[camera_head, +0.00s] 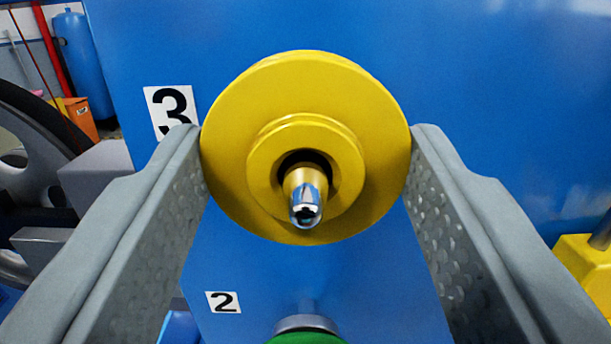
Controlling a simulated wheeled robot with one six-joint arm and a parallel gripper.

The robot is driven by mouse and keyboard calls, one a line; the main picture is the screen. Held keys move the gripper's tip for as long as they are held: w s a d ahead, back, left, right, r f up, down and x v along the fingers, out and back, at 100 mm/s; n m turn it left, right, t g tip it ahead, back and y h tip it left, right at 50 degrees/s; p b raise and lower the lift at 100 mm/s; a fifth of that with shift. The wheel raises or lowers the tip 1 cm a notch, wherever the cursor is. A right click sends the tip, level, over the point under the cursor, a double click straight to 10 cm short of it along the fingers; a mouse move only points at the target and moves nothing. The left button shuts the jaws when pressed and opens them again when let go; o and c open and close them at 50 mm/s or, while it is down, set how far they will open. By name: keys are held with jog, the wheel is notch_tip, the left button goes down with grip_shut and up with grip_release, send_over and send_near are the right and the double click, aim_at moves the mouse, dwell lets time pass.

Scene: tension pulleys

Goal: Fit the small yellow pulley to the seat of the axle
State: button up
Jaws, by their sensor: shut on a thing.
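The small yellow pulley (229,117) is held between the two fingers of my gripper (306,148), one finger on its left rim and one on its right. The axle (305,197) shows through the pulley's centre hole, with a shiny metal tip and a yellowish body. The tip sticks out toward the camera and sits low in the hole, with a dark gap above it. The pulley is around the axle's end. The seat behind the pulley is hidden, so I cannot tell how deep the pulley sits.
A blue panel (480,90) stands behind, with a "3" label (171,108) and a "2" label (223,302). A green part (305,338) on a grey shaft is below. A yellow block (585,262) is at the right, and a dark wheel (30,140) at the left.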

jog(key=o, duration=1.1)
jog(key=shift+s, duration=0.1)
jog(key=s+f, duration=0.2)
jog(key=s, duration=1.5)
jog(key=shift+f, duration=0.3)
